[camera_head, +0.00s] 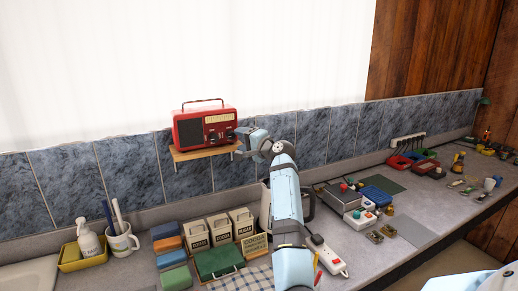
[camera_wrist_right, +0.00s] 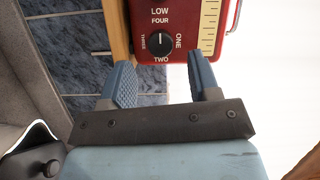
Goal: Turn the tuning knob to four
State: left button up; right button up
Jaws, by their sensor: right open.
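A red radio (camera_head: 203,126) with a handle and a cream dial stands on a small wooden shelf (camera_head: 190,154) on the tiled wall. In the right wrist view, its black tuning knob (camera_wrist_right: 160,45) has FOUR above it, ONE at right, TWO below and THREE at left. A small pale mark shows on the knob's upper part, but its exact setting is hard to read. My right gripper (camera_head: 239,143) is at the radio's right front. In the right wrist view its blue fingers (camera_wrist_right: 160,62) are open, one either side of the knob and apart from it.
Below on the grey counter are labelled canisters (camera_head: 219,228), a green box (camera_head: 218,262), a white mug (camera_head: 122,240) and a soap bottle (camera_head: 88,238). The shelf edge is close to the gripper.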

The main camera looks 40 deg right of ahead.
jog(key=s+d+b, duration=0.1)
jog(key=s+b, duration=0.1)
jog(key=s, duration=0.8)
jog(key=shift+d, duration=0.25)
